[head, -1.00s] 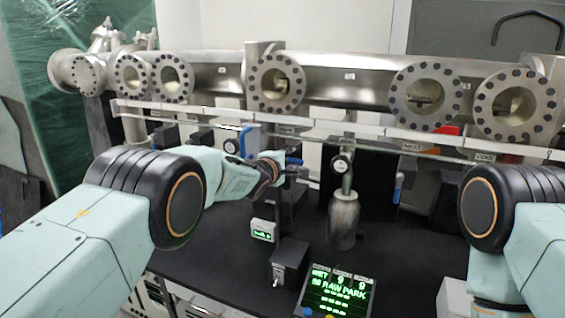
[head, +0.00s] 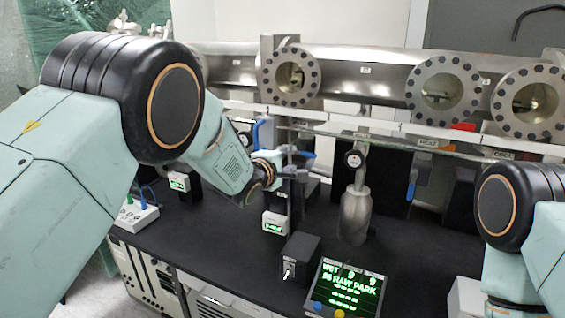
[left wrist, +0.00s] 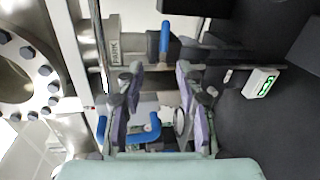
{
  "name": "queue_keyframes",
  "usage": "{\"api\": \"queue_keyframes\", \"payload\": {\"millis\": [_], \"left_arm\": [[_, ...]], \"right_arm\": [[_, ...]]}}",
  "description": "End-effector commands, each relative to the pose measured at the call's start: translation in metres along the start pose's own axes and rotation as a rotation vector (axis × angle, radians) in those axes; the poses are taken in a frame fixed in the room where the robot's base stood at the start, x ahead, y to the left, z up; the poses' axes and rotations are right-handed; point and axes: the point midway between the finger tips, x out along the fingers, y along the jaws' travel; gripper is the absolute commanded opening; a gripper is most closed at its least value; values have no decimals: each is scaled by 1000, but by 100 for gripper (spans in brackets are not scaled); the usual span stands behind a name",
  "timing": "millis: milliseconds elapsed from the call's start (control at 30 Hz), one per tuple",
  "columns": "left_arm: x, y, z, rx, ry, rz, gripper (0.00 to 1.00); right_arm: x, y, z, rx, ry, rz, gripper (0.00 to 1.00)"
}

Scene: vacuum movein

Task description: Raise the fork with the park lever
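The sign PARK (left wrist: 114,50) shows sideways in the left wrist view. Beside it is a blue-handled lever (left wrist: 165,38); in the head view a blue handle (head: 303,154) shows just right of my left gripper (head: 291,172). In the wrist view my left gripper (left wrist: 158,78) is open, its two fingers apart, with the lever handle beyond the fingertips. I cannot tell whether they touch. A second, bent blue handle (left wrist: 146,132) lies nearer the palm. The round window (head: 291,77) above shows a small metal part inside, perhaps the fork; its height is unclear. My right gripper is out of view.
A long steel tube with windows runs across the back, above a rail (head: 390,128) of signs. A steel cylinder (head: 354,215) with a gauge stands right of my gripper.

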Motion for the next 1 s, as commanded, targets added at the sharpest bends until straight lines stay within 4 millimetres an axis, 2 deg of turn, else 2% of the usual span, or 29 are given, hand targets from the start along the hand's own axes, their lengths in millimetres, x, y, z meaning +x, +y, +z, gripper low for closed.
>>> {"api": "queue_keyframes", "payload": {"millis": [100, 300, 767, 933, 1000], "left_arm": [[-14, 0, 0, 0, 1, -1, 36], [-28, 1, 0, 0, 0, 2, 36], [-31, 1, 0, 12, 0, 2, 36], [-32, -1, -1, 197, 5, -3, 36], [-36, -10, -4, 325, 14, -26, 36]], "right_arm": [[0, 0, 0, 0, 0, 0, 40], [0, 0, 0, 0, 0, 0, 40], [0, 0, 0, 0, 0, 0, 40], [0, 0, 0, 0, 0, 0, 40], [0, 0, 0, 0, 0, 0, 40]]}}
